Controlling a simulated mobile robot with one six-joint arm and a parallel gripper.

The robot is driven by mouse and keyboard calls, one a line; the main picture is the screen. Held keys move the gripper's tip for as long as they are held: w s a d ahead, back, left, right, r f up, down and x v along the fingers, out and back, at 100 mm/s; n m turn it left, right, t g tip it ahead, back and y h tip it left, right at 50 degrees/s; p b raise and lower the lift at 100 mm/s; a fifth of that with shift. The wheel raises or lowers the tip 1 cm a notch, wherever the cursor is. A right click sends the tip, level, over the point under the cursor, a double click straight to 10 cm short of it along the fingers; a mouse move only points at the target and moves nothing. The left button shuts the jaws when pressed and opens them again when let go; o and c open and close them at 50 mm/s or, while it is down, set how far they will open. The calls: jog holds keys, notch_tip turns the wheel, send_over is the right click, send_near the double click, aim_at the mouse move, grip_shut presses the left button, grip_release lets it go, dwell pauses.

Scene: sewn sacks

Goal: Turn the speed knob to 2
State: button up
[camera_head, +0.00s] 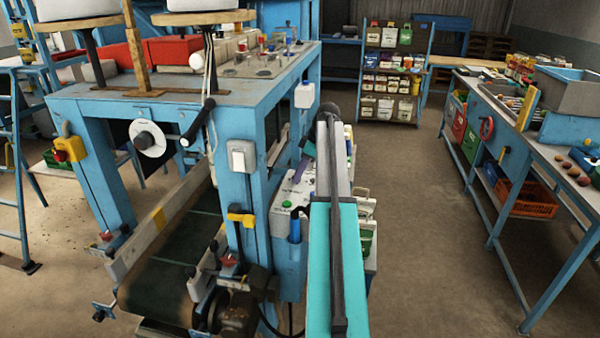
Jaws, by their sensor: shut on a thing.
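My gripper (302,167) is small in this view, dark and purplish, at the sloping white face of a control box (292,191) on the blue machine frame. Its fingertips are down at the upper part of that face and closed. The speed knob is hidden at the fingertips, so its pointer and the number 2 cannot be read. A green button (286,204) and small dark lettering show on the face below. My teal and grey arm covers the right side of the box.
A black knob on a white disc (149,138) is farther left. A conveyor belt (182,262) runs below. The floor (420,220) to the right is clear.

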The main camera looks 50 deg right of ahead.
jog(key=shift+m+h, duration=0.3)
jog(key=shift+m, duration=0.1)
jog(key=shift+a+m+t+h+b, duration=0.1)
jog(key=shift+m+t+h+b, duration=0.2)
jog(key=shift+m+b, duration=0.5)
jog(key=m+h+b, duration=0.1)
jog(key=m, duration=0.2)
jog(key=shift+s+a, duration=0.1)
jog(key=shift+a, duration=0.05)
jog(key=m, duration=0.2)
jog(key=m+h+b, duration=0.1)
jog(key=m, duration=0.1)
jog(key=m+h, duration=0.1)
jog(key=m, duration=0.1)
jog(key=shift+a+r, duration=0.1)
jog(key=shift+a, duration=0.15)
jog(key=shift+m+h, duration=0.3)
jog(key=o, duration=1)
